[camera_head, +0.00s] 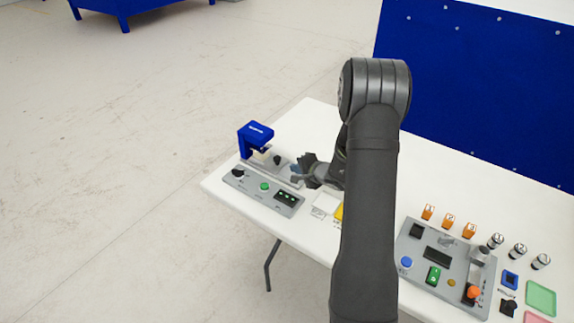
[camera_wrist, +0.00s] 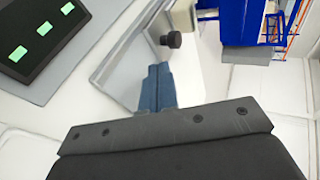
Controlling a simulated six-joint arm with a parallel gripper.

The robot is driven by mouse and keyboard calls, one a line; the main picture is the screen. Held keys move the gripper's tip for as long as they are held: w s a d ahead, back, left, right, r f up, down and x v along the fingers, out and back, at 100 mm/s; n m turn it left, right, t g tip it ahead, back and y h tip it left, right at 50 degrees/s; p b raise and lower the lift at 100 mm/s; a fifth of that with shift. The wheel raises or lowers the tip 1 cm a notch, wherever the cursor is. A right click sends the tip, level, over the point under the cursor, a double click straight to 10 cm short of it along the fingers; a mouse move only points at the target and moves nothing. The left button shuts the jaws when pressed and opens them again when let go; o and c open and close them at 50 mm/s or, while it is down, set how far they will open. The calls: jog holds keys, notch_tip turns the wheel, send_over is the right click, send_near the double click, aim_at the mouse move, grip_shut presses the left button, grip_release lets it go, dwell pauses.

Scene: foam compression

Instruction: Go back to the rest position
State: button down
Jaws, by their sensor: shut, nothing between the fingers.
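My gripper (camera_head: 299,173) is at the left part of the white table (camera_head: 312,118), just right of the blue press. In the wrist view its blue-grey fingers (camera_wrist: 156,88) are together with nothing between them. The blue press (camera_head: 256,134) stands on a grey base with a black knob (camera_head: 277,160). In the wrist view the press (camera_wrist: 240,18) is at the top right, and the knob (camera_wrist: 171,40) lies beyond the fingertips. The fingers look close to the grey base; I cannot tell whether they touch it.
A grey control panel (camera_head: 258,193) with green displays (camera_wrist: 42,36) lies in front of the press. A yellow item (camera_head: 339,211) is partly hidden by my arm. At right are another panel (camera_head: 413,251), orange numbered pieces (camera_head: 449,220), and black-and-white cylinders (camera_head: 518,251). A blue board (camera_head: 480,80) stands behind.

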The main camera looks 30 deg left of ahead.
jog(key=v, duration=0.6)
jog(key=shift+d+r, duration=0.15)
jog(key=shift+d, duration=0.25)
send_near(279, 161)
jog(key=f, duration=0.1)
jog(key=a+f, duration=0.1)
jog(key=f, duration=0.1)
jog(key=shift+w, duration=0.2)
jog(key=a, duration=0.1)
jog(key=w+a, duration=0.1)
jog(key=a, duration=0.1)
jog(key=shift+a+f, duration=0.25)
jog(key=shift+a, duration=0.05)
jog(key=shift+w+a, duration=0.1)
jog(key=shift+a, duration=0.5)
